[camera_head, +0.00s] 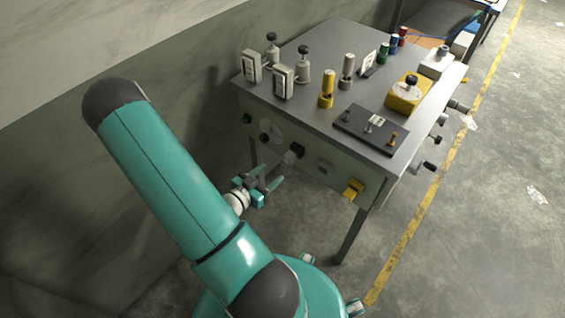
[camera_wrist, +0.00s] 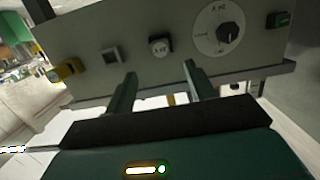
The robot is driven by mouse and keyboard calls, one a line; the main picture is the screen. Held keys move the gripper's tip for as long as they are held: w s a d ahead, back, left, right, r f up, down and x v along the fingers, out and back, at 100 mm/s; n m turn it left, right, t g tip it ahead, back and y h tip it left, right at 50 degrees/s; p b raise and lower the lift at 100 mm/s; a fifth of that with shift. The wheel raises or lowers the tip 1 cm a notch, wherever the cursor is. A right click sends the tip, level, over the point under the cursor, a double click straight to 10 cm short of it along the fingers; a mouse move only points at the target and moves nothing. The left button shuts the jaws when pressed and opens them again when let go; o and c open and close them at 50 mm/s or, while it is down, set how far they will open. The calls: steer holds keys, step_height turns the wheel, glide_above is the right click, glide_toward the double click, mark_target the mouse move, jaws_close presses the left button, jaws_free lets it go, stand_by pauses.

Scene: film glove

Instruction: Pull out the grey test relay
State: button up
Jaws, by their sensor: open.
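A small pale grey block with a dark, marked face (camera_head: 293,153) sticks out of the workbench's front panel, and I take it for the test relay. It shows in the wrist view (camera_wrist: 160,46) straight ahead, between the lines of my fingers. My gripper (camera_head: 272,174) is open and empty in front of the panel. In the wrist view its two green fingers (camera_wrist: 160,69) stand apart, with their tips short of the block. No contact shows. The wrist view shows the panel upside down compared with the head view.
On the panel, a dial (camera_wrist: 230,35) and a grey square fitting (camera_wrist: 111,54) flank the block. A yellow block (camera_head: 353,188) and green button (camera_wrist: 278,20) lie farther out. Several fittings stand on the bench top (camera_head: 310,45). Cranks (camera_head: 425,167) project from its right side.

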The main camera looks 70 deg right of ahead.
mark_target(286, 160)
steer(key=x, duration=1)
steer(key=shift+d, duration=0.15)
jaws_close()
